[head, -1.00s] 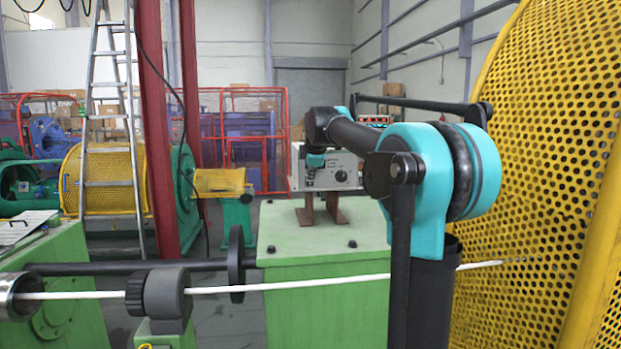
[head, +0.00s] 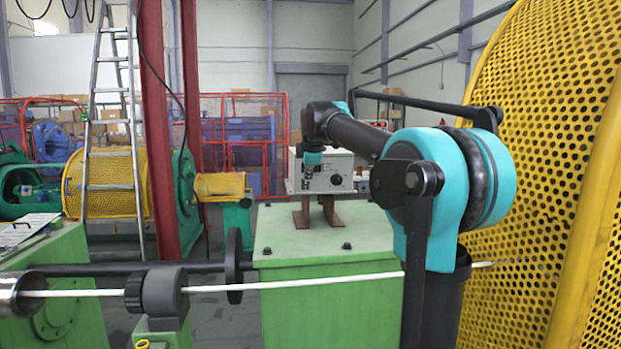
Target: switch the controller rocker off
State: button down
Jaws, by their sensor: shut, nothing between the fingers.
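The controller (head: 342,170) is a pale grey box on brown legs, standing on the green machine housing in the head view. A round dark knob shows on its front face. My arm reaches across from the right, and its wrist covers the left part of the front face. My gripper (head: 304,189) hangs in front of the controller's left side, small and dark, shut and empty. I cannot tell whether it touches the box. The rocker cannot be made out; it may be hidden behind my wrist.
The green housing top (head: 290,238) has several dark bolts. A yellow perforated guard (head: 545,150) stands close on the right. A white cable (head: 300,284) runs across the front through a dark roller (head: 165,292). A ladder (head: 112,120) and red post (head: 150,130) stand left.

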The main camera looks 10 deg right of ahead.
jog(key=w+r+v, duration=0.1)
jog(key=v, duration=0.8)
jog(key=shift+w+r, duration=0.15)
jog(key=shift+w, duration=0.15)
jog(key=s+d+f+m, duration=0.1)
jog(key=s+f+m, duration=0.2)
jog(key=f, duration=0.5)
jog(key=s+d+f+m+g, duration=0.1)
jog(key=s+f+m, duration=0.2)
jog(key=f, duration=0.6)
jog(key=s+d+f+m+g, duration=0.1)
jog(key=s+f, duration=0.3)
jog(key=f, duration=0.5)
jog(key=shift+s+d+f+m, duration=0.25)
jog(key=shift+s+m, duration=0.1)
jog(key=shift+m, duration=0.55)
jog(key=s+d+f+m+g, duration=0.1)
jog(key=s+f+m, duration=0.8)
jog(key=s+f, duration=1.5)
jog(key=shift+s+d+f+g, duration=0.35)
jog(key=shift+f+g, duration=0.15)
jog(key=shift+g, duration=0.3)
jog(key=c, duration=2.3)
grip_release()
